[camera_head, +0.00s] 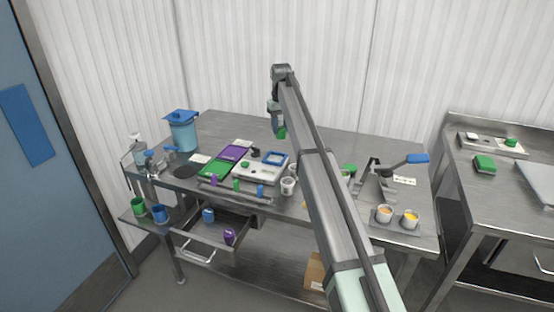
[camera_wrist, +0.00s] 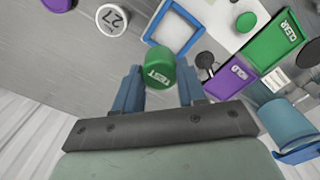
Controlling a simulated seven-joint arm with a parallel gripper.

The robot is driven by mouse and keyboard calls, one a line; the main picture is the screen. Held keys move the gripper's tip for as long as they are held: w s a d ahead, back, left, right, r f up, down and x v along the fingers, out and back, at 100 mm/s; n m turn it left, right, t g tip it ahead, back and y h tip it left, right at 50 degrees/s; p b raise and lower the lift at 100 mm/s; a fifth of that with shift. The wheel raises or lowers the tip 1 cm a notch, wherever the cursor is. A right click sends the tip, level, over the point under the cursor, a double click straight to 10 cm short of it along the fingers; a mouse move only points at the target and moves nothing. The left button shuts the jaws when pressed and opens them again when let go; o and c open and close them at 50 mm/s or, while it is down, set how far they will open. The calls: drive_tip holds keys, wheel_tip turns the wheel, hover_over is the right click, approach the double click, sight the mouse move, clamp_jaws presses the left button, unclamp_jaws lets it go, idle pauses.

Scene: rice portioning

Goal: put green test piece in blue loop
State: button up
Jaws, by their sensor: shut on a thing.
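The green test piece (camera_wrist: 159,69), a short cylinder marked TEST, is between the two blue fingers of my gripper (camera_wrist: 159,80) in the wrist view. My gripper is shut on it. In the head view the green test piece (camera_head: 282,134) hangs under my gripper (camera_head: 279,127), above the back of the table. The blue loop (camera_head: 273,152) is a square frame on the white device, below and slightly left of the piece. The blue loop (camera_wrist: 150,39) also shows ahead of the fingers in the wrist view, apart from the piece.
A purple panel (camera_wrist: 229,75) and a green CLEAR panel (camera_wrist: 272,42) lie beside the white device (camera_head: 251,172). A blue-lidded container (camera_head: 183,135) stands at the back left. The table behind the loop looks clear.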

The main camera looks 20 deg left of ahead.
drive_tip(key=shift+s+a+f, duration=0.25)
drive_tip(key=shift+s+f, duration=0.1)
drive_tip(key=shift+f, duration=1.2)
drive_tip(key=shift+s+a+f, duration=0.25)
drive_tip(key=shift+s+f, duration=0.05)
drive_tip(key=shift+f, duration=1.3)
drive_tip(key=shift+s+a+f, duration=0.25)
drive_tip(key=shift+s+f, duration=0.1)
drive_tip(key=shift+f, duration=1.2)
drive_tip(key=shift+f, duration=0.1)
drive_tip(key=o, duration=1.2)
drive_tip(key=shift+c, duration=0.2)
wheel_tip(320, 180, up, 12)
